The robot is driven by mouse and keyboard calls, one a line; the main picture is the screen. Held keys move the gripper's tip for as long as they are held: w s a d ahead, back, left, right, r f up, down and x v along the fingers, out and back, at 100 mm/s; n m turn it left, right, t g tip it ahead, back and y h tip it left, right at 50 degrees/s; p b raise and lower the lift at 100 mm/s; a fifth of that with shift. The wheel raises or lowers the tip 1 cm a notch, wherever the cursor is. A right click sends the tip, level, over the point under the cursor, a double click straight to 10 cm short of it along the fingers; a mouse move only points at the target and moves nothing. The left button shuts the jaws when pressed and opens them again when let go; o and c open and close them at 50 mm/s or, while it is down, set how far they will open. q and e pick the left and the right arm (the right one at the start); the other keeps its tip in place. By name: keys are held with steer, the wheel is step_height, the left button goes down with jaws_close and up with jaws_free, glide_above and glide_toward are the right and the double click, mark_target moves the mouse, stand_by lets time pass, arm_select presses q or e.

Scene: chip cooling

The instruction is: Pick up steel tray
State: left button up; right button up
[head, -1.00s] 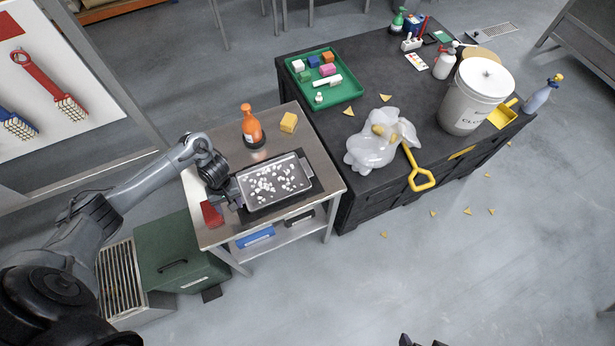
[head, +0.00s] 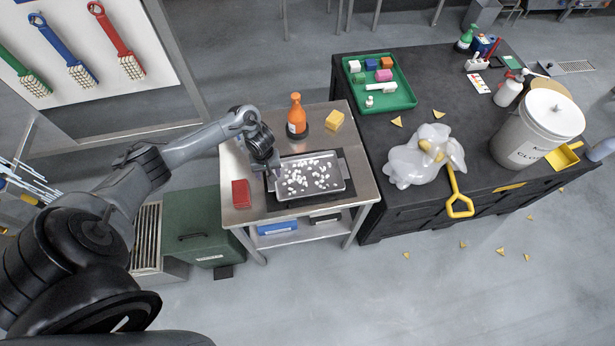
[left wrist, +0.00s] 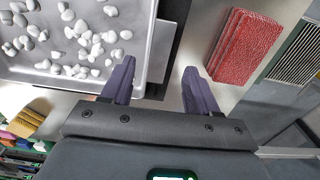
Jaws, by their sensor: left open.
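The steel tray (head: 345,188) is a shallow rectangular pan scattered with many small pale chips. It lies flat on a dark mat on the metal side table. In the left wrist view the tray (left wrist: 148,45) fills the upper left. My left gripper (head: 274,176) is over the tray's left end. It is open and empty, pointing down. In the left wrist view the left gripper (left wrist: 158,80) has its fingers wide apart; one overlaps the tray's corner, the other is outside the rim. I cannot tell whether they touch. My right gripper is not in view.
A red block (head: 241,193) lies left of the tray. An orange bottle (head: 297,117) and a yellow sponge (head: 334,121) stand behind it. The black workbench (head: 400,215) adjoins on the right, with a green tray (head: 402,103), a plastic bag (head: 415,165) and a white bucket (head: 535,125).

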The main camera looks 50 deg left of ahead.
arm_select(q)
step_height(320, 180, down, 4)
steer(key=shift+d+b, duration=0.15)
steer(key=shift+b, duration=0.2)
jaws_close()
